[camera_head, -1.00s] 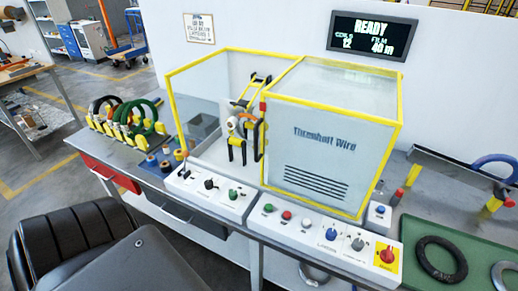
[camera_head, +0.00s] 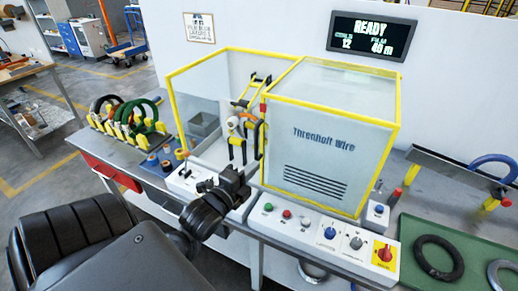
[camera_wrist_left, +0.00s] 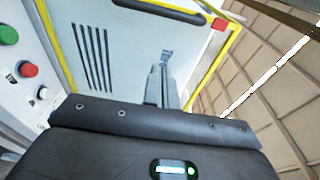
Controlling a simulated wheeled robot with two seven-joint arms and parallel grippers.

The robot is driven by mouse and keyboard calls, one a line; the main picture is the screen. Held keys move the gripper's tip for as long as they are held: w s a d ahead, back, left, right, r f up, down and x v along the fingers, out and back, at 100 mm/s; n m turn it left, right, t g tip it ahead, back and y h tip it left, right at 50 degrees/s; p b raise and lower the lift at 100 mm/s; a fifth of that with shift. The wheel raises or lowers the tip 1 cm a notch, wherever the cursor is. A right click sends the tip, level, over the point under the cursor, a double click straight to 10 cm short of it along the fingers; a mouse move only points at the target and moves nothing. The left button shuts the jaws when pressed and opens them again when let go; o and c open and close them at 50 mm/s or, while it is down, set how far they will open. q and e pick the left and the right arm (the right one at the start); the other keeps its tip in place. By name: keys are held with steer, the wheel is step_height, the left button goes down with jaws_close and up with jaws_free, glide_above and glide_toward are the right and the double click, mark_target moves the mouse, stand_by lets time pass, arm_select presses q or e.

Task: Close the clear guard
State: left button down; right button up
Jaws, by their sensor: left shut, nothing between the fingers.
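The clear guard (camera_head: 207,105) has a yellow frame and stands at the left half of the wrapping machine. The coil-wrapping head (camera_head: 242,122) shows between it and the white cabinet (camera_head: 325,150) marked with a wire brand. A black upright handle (camera_head: 257,138) sits by the cabinet's yellow left edge, below a small red block; a black bar handle (camera_wrist_left: 160,10) shows in the left wrist view. My left gripper (camera_head: 236,172) is shut and empty, in front of the machine, above the control panel and below the handle, apart from it. My right gripper is out of view.
Control panels with buttons and knobs (camera_head: 330,240) run along the bench front. A coil rack (camera_head: 125,120) stands at the left. A green mat (camera_head: 470,235) with dark rings lies at the right. A display (camera_head: 372,36) reads READY.

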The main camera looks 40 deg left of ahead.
arm_select(q)
steer(key=p, duration=0.4)
glide_toward(279, 140)
steer(key=w, duration=0.4)
steer(key=shift+w+d+r, duration=0.1)
steer(key=shift+d+r, duration=0.05)
steer(key=shift+w+a+p, duration=0.15)
steer(key=shift+a+p, duration=0.15)
steer(key=shift+a, duration=0.05)
steer(key=a, duration=0.1)
steer(key=s+a, duration=0.1)
steer(key=a+p, duration=0.1)
steer(key=shift+s+f, duration=0.25)
steer(key=shift+s, duration=0.1)
steer(key=shift+d, duration=0.1)
